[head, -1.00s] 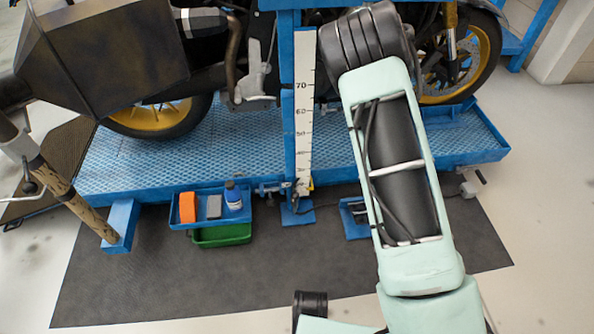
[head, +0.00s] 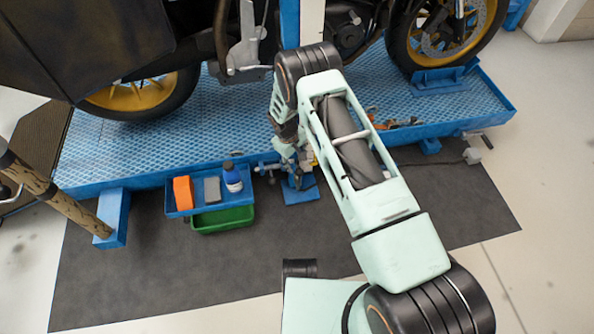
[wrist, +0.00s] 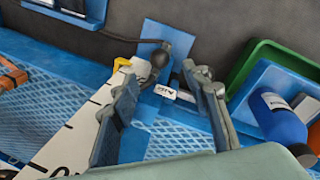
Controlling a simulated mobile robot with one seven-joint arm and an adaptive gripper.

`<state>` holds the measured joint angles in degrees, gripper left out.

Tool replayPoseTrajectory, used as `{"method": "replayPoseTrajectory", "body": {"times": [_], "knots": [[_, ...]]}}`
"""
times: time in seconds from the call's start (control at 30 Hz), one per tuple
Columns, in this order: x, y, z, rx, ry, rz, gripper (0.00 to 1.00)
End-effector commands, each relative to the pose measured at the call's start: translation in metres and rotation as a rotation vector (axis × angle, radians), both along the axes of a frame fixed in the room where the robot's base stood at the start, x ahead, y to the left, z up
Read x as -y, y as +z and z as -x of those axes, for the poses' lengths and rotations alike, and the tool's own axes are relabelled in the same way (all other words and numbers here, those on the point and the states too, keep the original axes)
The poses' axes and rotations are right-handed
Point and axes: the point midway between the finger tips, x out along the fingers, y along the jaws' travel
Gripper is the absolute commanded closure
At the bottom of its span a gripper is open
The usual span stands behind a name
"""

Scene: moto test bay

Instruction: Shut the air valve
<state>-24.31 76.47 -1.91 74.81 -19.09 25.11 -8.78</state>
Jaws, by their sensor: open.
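A small white tag (wrist: 163,93) with dark lettering, perhaps the air label, shows between my fingers in the wrist view, at the edge of the blue lift. Grey metal fittings (wrist: 203,72) lie by my right finger, which partly hides them; I cannot clearly make out the valve's handle or its position. In the head view, metal fittings (head: 268,166) show on the lift's front edge, left of my gripper. My gripper (wrist: 166,84) is open, its fingers apart on either side of the tag. It also shows in the head view (head: 294,158), pointing down in front of the lift.
The white measuring scale (wrist: 72,135) runs close to my left finger. A blue tray (head: 180,212) with an orange block, a grey block and a blue bottle (head: 232,177) sits left of my gripper, above a green bin (head: 222,218). The motorcycle stands on the lift (head: 110,150).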

Motion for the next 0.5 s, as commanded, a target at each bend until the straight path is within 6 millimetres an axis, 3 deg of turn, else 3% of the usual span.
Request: {"method": "replayPoseTrajectory", "body": {"times": [0.2,0.5], "knots": [[0.007,-0.047,-0.006,-0.001,0.0,0.002,0.57],[0.011,-0.084,-0.013,0.001,0.001,0.002,0.57]]}}
